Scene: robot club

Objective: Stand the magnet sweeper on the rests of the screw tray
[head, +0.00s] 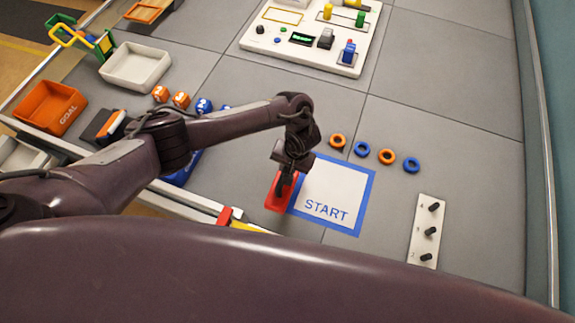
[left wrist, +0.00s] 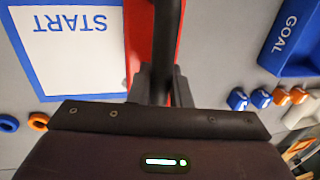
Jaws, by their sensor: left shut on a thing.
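My left gripper (head: 286,182) is low over the table at the left edge of the START square. In the left wrist view its fingers (left wrist: 160,84) are shut on a dark bar (left wrist: 168,38), which seems to be the handle of the magnet sweeper. A red piece (head: 273,203) lies under and around the fingertips; it also shows behind the bar in the left wrist view (left wrist: 134,42). I cannot tell whether this red piece is the sweeper's body or the screw tray. The rests are not clearly visible. My right gripper is not in view.
The START square (head: 335,190) lies just right of the gripper. Blue and orange rings (head: 361,149) lie behind it. A white strip with black pegs (head: 426,230) is at the right. An orange GOAL bin (head: 50,108) and a white tray (head: 135,66) stand at the left.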

